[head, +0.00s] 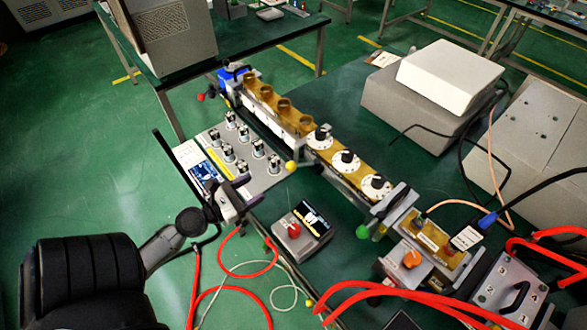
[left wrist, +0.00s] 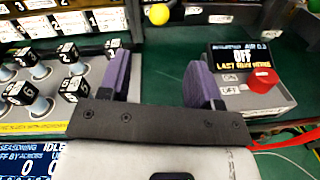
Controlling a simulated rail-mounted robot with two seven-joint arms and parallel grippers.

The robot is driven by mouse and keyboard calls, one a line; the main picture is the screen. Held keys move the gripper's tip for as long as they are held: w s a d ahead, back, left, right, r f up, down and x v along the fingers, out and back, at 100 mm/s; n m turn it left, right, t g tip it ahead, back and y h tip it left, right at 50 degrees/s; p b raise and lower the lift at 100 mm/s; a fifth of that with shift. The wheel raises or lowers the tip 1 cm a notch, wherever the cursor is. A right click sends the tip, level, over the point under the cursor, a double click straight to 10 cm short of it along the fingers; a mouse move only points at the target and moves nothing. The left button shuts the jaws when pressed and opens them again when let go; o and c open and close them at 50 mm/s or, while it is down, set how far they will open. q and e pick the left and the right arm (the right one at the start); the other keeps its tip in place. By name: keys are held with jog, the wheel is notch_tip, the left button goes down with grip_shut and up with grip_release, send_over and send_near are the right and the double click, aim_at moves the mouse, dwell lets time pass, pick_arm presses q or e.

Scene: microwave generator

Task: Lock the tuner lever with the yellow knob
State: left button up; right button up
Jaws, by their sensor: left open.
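My left gripper (head: 241,194) is open and empty, with purple finger pads that also show in the left wrist view (left wrist: 160,76). It is in front of the knob, to its left in the head view, with a clear gap. My right gripper is not in view.
A panel of black-topped switches (head: 236,158) lies left of the knob. A green ball knob (head: 362,232) is at the tuner's near end. Red cables (head: 243,270) loop in front.

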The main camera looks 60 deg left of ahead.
aim_at(287, 168)
pick_arm(q)
jog(key=w+p, duration=0.1)
jog(key=w, duration=0.3)
jog(key=w+p, duration=0.2)
jog(key=w, duration=0.2)
jog(key=w+p, duration=0.1)
jog(key=w, duration=0.3)
jog(key=shift+a, duration=0.35)
jog(key=shift+w, duration=0.8)
